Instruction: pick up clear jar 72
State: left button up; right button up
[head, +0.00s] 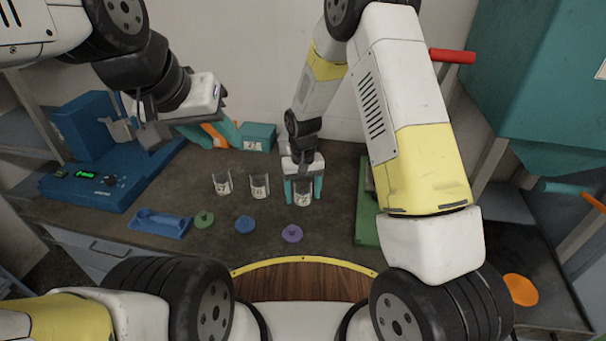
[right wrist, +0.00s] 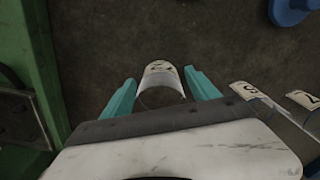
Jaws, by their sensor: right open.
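Clear jar 72 (head: 303,199) stands upright on the dark bench, at the right end of a row of three labelled clear jars. In the right wrist view, jar 72 (right wrist: 161,82) sits between the teal fingers of my right gripper (right wrist: 160,84), with a gap visible on each side. My right gripper (head: 303,189) is open and around the jar, pointing down; its palm hides part of the jar. My left gripper (head: 190,119) is at the upper left, away from the jars, near the blue machine. Its fingers are not clear enough to tell their state.
Two other jars (head: 222,184) (head: 260,187) stand left of jar 72. Green (head: 204,219), blue (head: 244,224) and purple (head: 291,233) lids lie in front. A blue machine (head: 110,160), blue tray (head: 160,223) and teal box (head: 259,137) are around. A green object (head: 367,215) is close on the right.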

grip_shut()
dwell(0.3)
